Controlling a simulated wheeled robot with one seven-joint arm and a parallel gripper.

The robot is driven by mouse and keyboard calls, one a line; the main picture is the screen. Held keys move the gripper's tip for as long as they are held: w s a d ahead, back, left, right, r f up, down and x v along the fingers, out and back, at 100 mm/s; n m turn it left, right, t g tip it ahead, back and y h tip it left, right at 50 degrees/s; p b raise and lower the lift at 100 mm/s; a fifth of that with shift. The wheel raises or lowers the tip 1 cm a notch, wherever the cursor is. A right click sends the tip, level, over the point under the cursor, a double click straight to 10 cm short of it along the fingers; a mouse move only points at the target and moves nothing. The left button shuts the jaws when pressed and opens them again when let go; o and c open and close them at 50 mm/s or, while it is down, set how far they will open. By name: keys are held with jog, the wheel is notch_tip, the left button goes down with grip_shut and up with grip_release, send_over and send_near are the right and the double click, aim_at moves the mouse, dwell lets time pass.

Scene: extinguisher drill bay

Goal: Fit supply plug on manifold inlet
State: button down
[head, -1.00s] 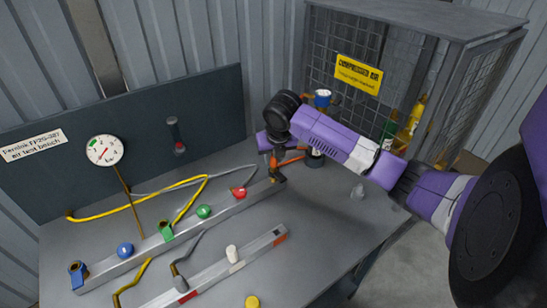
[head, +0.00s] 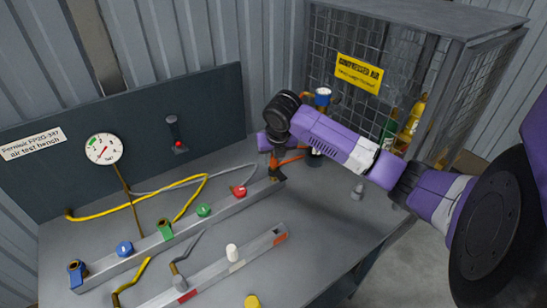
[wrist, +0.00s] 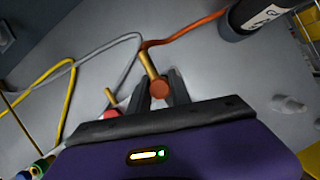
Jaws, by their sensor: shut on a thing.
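My gripper (head: 275,168) is over the right end of the silver manifold bar (head: 190,228) and points down. In the wrist view its two dark fingers (wrist: 160,80) are shut on the supply plug, a brass piece with a round brown end (wrist: 160,88). The orange hose (wrist: 190,32) runs from the plug. In the head view the hose (head: 292,159) trails to the right behind the arm. A dark fitting (head: 275,179) shows at the manifold's right end, just below the gripper. Whether the plug touches it, I cannot tell. The inlet opening is hidden.
The manifold carries blue, green and red knobs (head: 239,191) and coloured fittings. A second bar (head: 240,261) lies in front. A pressure gauge (head: 103,149) is on the back panel. A wire cage (head: 345,95) stands behind right. The bench's right front is mostly clear.

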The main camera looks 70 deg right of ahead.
jog(key=shift+f+b, duration=0.3)
jog(key=shift+f, duration=0.25)
jog(key=c, duration=1.1)
grip_release()
jog(key=v, duration=0.8)
jog(key=shift+b, duration=0.4)
jog(key=shift+w, duration=0.1)
